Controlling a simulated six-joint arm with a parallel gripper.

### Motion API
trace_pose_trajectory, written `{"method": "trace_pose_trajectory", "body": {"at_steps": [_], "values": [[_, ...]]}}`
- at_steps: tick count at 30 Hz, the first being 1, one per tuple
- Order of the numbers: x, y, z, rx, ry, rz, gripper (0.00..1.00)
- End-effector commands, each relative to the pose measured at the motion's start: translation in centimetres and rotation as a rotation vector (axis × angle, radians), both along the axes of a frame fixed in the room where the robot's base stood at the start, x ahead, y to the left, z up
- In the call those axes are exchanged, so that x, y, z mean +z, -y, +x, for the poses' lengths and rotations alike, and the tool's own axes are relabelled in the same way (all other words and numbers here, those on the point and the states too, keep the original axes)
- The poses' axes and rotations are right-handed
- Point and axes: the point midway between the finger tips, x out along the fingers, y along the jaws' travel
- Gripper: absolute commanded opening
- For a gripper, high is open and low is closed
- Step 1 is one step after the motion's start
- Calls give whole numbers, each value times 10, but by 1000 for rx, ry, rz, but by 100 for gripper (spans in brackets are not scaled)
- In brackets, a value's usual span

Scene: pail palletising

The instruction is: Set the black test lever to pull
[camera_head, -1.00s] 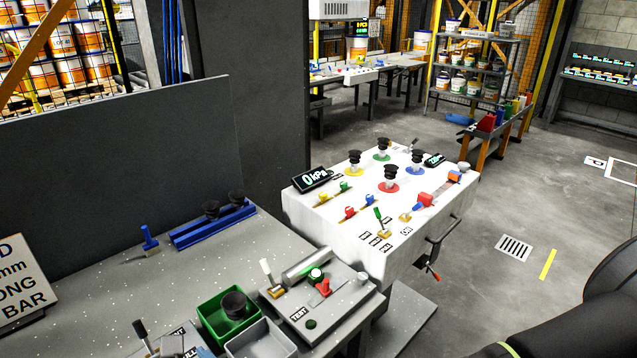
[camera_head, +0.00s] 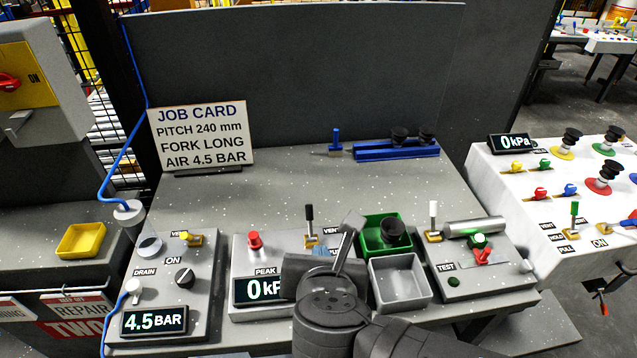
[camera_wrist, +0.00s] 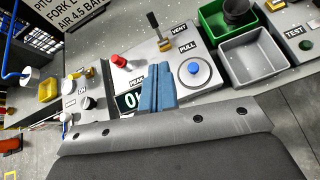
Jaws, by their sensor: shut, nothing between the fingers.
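The black test lever (camera_head: 309,214) stands on a brass base on the grey test panel, beside the VENT label (camera_head: 331,230). In the wrist view the lever (camera_wrist: 153,20) points up and away from its base, with the VENT label (camera_wrist: 180,30) and PULL label (camera_wrist: 188,44) to its right. I cannot tell for sure which label it is set to. My gripper (camera_wrist: 157,72) has blue fingers, shut and empty, above the panel on the near side of the lever, apart from it. In the head view my wrist hides the panel's lower right part.
A red knob (camera_head: 254,241) and a pressure display (camera_head: 258,290) sit left of the lever. A blue round button (camera_wrist: 194,68) lies right of the fingers. A green bin (camera_head: 372,232) and a grey bin (camera_head: 400,282) stand to the right. The bench behind is mostly clear.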

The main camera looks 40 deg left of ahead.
Motion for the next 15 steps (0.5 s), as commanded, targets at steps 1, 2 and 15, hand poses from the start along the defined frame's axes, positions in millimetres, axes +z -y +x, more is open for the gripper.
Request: {"method": "trace_pose_trajectory", "body": {"at_steps": [1, 2, 15], "values": [[4, -5, 4, -65, -43, 13, 0], [7, -8, 6, -110, -74, 25, 0], [28, -63, 41, -827, -514, 247, 0]]}}
